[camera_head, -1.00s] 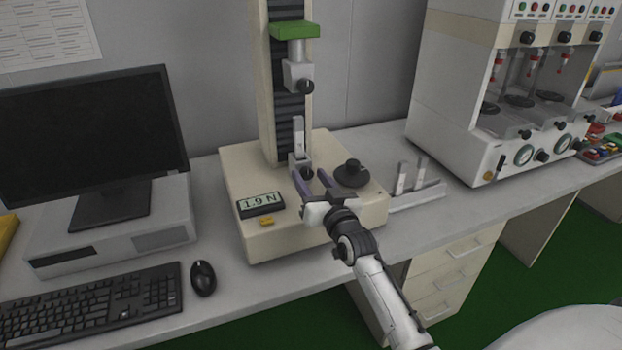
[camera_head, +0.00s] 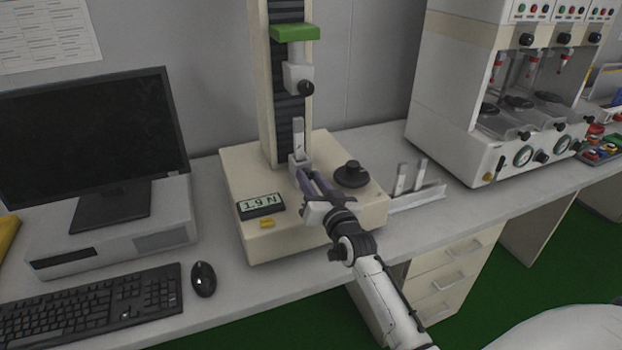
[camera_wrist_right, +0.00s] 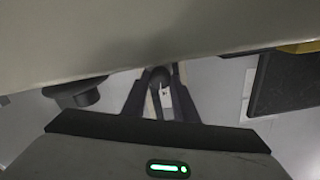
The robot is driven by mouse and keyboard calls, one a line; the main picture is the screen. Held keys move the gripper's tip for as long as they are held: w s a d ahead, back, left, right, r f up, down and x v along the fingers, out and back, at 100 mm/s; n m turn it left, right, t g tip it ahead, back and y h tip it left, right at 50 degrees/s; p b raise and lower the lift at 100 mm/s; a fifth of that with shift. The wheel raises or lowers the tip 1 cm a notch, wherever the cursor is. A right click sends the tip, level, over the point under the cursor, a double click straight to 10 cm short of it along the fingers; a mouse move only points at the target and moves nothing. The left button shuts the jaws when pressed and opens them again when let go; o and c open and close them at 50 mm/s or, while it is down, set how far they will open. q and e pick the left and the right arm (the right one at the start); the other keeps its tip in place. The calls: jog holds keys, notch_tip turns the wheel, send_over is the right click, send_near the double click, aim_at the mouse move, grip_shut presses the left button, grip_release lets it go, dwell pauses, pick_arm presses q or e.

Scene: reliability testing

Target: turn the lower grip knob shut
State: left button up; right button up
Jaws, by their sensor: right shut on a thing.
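The test stand has a lower grip (camera_head: 297,162), a small grey block holding an upright pale strip (camera_head: 298,133) at the column's foot. My right gripper (camera_head: 309,177) reaches it from the front. Its purple-grey fingers are shut on the lower grip knob, which they hide in the head view. In the right wrist view the dark round knob (camera_wrist_right: 160,75) shows between the two finger ends. The upper grip (camera_head: 297,78) with its own black knob (camera_head: 306,88) hangs above, apart from the gripper. My left gripper is not in view.
On the stand's base (camera_head: 285,235) are a display (camera_head: 260,205) reading 1.9 N and a black round dial (camera_head: 352,174) close to the right of my fingers. A rack (camera_head: 418,195) with upright strips stands to the right. Monitor, keyboard and mouse (camera_head: 203,279) are left.

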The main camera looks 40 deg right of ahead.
jog(key=m+p, duration=0.1)
jog(key=m, duration=0.8)
jog(key=shift+f+m+p, duration=0.1)
jog(key=shift+m+p, duration=0.2)
jog(key=shift+m, duration=0.1)
jog(key=m, duration=1.2)
jog(key=shift+f, duration=0.1)
jog(key=shift+m, duration=0.5)
jog(key=o, duration=1.1)
jog(key=shift+c, duration=0.2)
